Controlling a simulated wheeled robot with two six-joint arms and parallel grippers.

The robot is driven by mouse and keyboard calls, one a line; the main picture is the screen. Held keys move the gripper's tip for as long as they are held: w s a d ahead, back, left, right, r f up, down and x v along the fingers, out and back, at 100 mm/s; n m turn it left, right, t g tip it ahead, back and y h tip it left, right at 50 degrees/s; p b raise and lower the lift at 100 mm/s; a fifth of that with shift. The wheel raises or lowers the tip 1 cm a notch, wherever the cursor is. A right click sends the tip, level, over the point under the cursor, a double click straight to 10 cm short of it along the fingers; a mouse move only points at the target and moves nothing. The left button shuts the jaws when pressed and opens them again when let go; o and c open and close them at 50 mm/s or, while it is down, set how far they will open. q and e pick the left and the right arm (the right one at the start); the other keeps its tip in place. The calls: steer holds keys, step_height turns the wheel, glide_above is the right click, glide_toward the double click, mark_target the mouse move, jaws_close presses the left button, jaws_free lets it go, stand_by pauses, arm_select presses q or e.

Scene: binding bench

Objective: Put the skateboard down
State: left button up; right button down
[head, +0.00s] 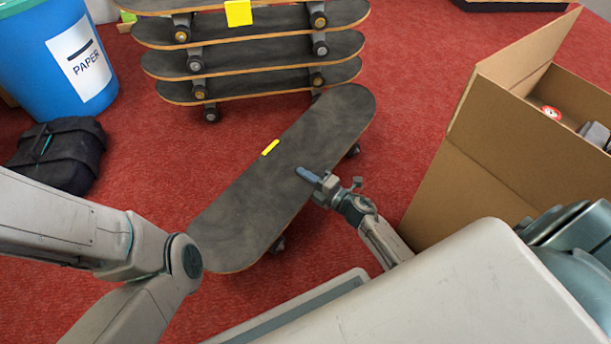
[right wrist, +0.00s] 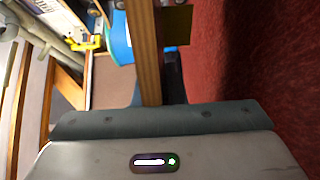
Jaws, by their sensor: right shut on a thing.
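A dark-topped skateboard (head: 265,185) with a small yellow mark lies slantwise over the red carpet, deck up, in the head view. My right gripper (head: 311,177) is shut on its right long edge, near the middle. One finger shows on top of the deck; the other is hidden beneath. In the right wrist view the board's wooden edge (right wrist: 145,55) runs straight up from the gripper. Some wheels show under the deck, but I cannot tell whether they touch the carpet. My left arm shows at the lower left; its gripper is out of view.
Several stacked skateboards (head: 265,62) stand just behind, close to the held board's far end. An open cardboard box (head: 500,165) stands at right. A blue paper bin (head: 50,60) and a black bag (head: 58,155) are at left. Carpet (head: 150,150) between bag and board is clear.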

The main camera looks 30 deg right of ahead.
steer(key=shift+w+r, duration=0.1)
steer(key=shift+r, duration=0.15)
steer(key=c, duration=1.5)
jaws_free()
steer(key=shift+f, duration=0.2)
steer(key=p+v, duration=0.3)
steer(key=v, duration=0.9)
